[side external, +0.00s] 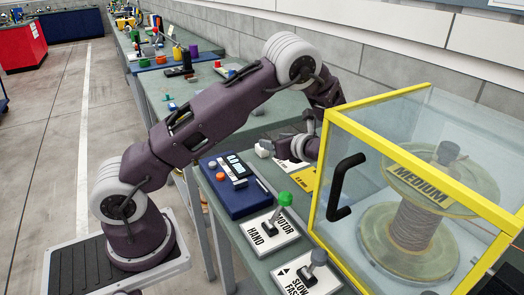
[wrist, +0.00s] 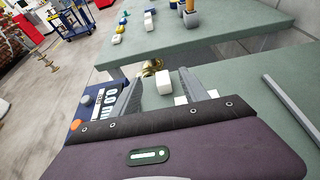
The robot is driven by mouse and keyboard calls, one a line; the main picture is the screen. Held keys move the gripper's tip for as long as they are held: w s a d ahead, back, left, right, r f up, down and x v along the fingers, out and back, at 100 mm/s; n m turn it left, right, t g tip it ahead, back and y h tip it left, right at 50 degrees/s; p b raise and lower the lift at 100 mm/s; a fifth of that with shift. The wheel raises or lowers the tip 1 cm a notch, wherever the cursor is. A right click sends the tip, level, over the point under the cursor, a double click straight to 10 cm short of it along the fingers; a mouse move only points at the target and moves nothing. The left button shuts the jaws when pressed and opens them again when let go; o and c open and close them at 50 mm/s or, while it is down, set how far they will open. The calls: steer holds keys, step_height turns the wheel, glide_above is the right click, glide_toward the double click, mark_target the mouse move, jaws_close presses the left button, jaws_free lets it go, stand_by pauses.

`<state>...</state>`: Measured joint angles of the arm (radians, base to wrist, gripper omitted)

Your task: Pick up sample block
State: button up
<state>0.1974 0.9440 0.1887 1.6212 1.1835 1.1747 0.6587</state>
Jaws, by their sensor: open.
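A small white block (wrist: 164,83), which looks like the sample block, sits on the green bench in the wrist view. My gripper (wrist: 160,76) is open there, with one grey finger on each side of the block in the picture. A gap shows between the block and each finger. I cannot tell how high the fingers are above the bench. In the side view my gripper (side external: 273,145) is low over the bench, beside the blue meter, and a white piece (side external: 262,150) shows at its fingertips, partly hidden.
A blue instrument box (side external: 236,183) lies close to my gripper. A yellow-framed clear case (side external: 432,100) with a black handle (side external: 343,188) encloses a spool (side external: 412,228). A green-knobbed lever (side external: 285,199) stands in front. A brass piece (wrist: 150,67) is beyond the block.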

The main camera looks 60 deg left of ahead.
mark_target(265, 151)
step_height(265, 151, down, 4)
steer(key=shift+r, duration=0.1)
steer(key=x, duration=0.5)
steer(key=shift+f, duration=0.4)
jaws_close()
